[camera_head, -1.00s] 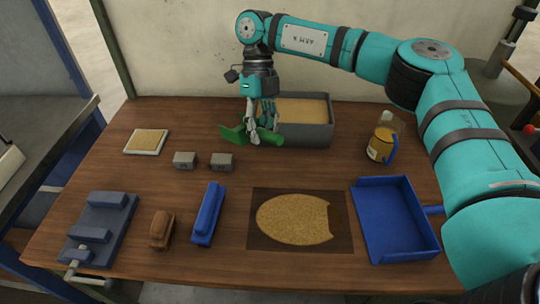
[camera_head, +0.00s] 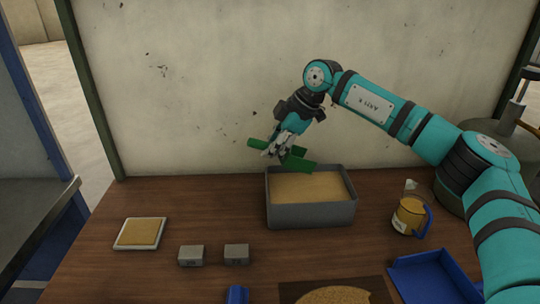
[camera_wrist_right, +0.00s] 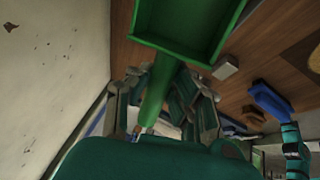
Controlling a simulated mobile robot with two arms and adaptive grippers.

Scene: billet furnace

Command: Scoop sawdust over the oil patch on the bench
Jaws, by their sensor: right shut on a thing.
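My right gripper (camera_head: 280,146) is shut on the handle of a green scoop (camera_head: 299,165), held in the air above the back left of the grey bin (camera_head: 310,214). In the right wrist view, the scoop (camera_wrist_right: 190,25) shows its green pan at the top, and the part in view looks bare. The bin holds tan sawdust (camera_head: 308,186). At the bottom edge, a tan sawdust layer (camera_head: 335,297) lies on the dark oil patch (camera_head: 290,290); the rest of it is cut off. My left gripper is out of view.
A jug of amber liquid (camera_head: 410,216) stands right of the bin. A blue tray (camera_head: 430,270) is front right. Two small grey blocks (camera_head: 191,255) and a white-rimmed tan pad (camera_head: 140,233) lie left. A wall (camera_head: 200,90) rises behind the bench.

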